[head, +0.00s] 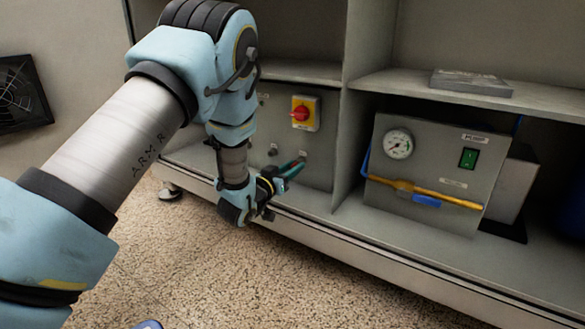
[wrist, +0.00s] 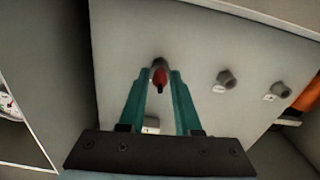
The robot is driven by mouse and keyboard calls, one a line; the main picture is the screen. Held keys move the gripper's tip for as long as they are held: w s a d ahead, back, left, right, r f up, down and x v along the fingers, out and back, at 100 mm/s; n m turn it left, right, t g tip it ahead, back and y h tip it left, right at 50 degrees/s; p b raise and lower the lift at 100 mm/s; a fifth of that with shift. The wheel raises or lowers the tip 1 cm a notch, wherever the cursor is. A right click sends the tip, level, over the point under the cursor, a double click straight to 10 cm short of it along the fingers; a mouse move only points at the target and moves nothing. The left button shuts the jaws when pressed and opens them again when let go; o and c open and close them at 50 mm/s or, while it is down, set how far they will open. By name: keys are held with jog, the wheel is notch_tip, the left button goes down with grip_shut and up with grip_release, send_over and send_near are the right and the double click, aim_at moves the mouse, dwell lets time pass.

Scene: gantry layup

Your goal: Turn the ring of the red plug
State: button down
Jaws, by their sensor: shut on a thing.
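The red plug (wrist: 160,77) shows between the teal fingertips in the wrist view, seated at a grey ring or socket (wrist: 158,63) on the grey panel. My gripper (wrist: 159,80) is shut on the plug's ring, one finger on each side. In the head view my gripper (head: 300,162) reaches low against the panel from the left. The plug is too small and too covered there to make out. I cannot tell how far the ring is turned.
Two grey connectors (wrist: 227,79) (wrist: 277,90) sit beside the plug in the wrist view. A red rotary switch (head: 301,112) on a yellow plate is above. A divider (head: 349,140) separates the gauge box (head: 420,170) with its yellow bar. A shelf (head: 420,92) overhangs.

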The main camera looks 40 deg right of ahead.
jog(key=m+p, duration=0.3)
jog(key=m, duration=0.2)
jog(key=shift+r+m, duration=0.1)
jog(key=shift+m, duration=0.3)
jog(key=m+p, duration=0.2)
jog(key=m, duration=0.3)
jog(key=shift+s, duration=0.1)
jog(key=m+p, duration=0.2)
jog(key=m, duration=0.4)
jog(key=shift+m+p, duration=0.4)
jog(key=m+p, duration=0.2)
jog(key=m, duration=0.3)
jog(key=shift+f, duration=0.2)
jog(key=shift+m, duration=0.3)
jog(key=c, duration=0.6)
grip_release()
